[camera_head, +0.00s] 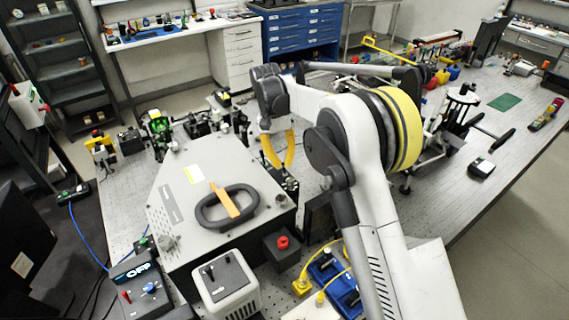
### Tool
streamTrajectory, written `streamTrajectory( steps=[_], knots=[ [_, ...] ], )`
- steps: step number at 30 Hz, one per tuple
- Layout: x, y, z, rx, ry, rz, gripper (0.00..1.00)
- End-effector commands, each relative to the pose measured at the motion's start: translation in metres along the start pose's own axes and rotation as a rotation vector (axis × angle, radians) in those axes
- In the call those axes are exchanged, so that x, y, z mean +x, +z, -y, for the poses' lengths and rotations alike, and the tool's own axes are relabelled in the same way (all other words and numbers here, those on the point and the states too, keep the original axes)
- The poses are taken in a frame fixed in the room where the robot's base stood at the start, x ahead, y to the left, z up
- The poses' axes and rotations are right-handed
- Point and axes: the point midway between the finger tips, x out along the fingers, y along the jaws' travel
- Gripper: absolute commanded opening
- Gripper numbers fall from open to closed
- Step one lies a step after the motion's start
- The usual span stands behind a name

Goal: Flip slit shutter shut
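A grey spectrometer housing (180,225) stands on the perforated bench at left of centre. On its lid lies a black oval ring (208,222) with an orange flat bar (226,200) across it. I cannot tell which part is the slit shutter, or how it stands. Dark small optical parts (287,182) sit by the housing's back right corner. My gripper (278,163), with yellow curved fingers, points down just behind and above these parts. The fingertips are small and close to the dark parts, so contact and opening are unclear. My arm hides the bench behind it.
A control box (141,272) reads OFF at front left, beside a white switch box (226,285). A red button (282,242) stands right of the housing. Blue units (335,280) with yellow cables lie at front centre. Optics (158,128) crowd the back left.

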Motion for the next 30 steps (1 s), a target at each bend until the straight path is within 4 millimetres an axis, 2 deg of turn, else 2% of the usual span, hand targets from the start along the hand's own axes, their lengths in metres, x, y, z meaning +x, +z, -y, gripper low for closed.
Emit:
streamTrajectory(
  steps=[9, 25, 27, 28, 30],
  knots=[
    [0.0003, -0.0044, 0.0034, -0.002, 0.066, 0.097, 0.0],
    [0.0006, -0.0049, 0.0035, -0.003, 0.078, 0.116, 0.0],
    [0.0006, -0.0049, 0.0035, -0.003, 0.078, 0.116, 0.24],
    [0.0006, -0.0049, 0.0035, -0.003, 0.078, 0.116, 0.33],
    [0.0006, -0.0049, 0.0035, -0.003, 0.078, 0.116, 0.33]
  ],
)
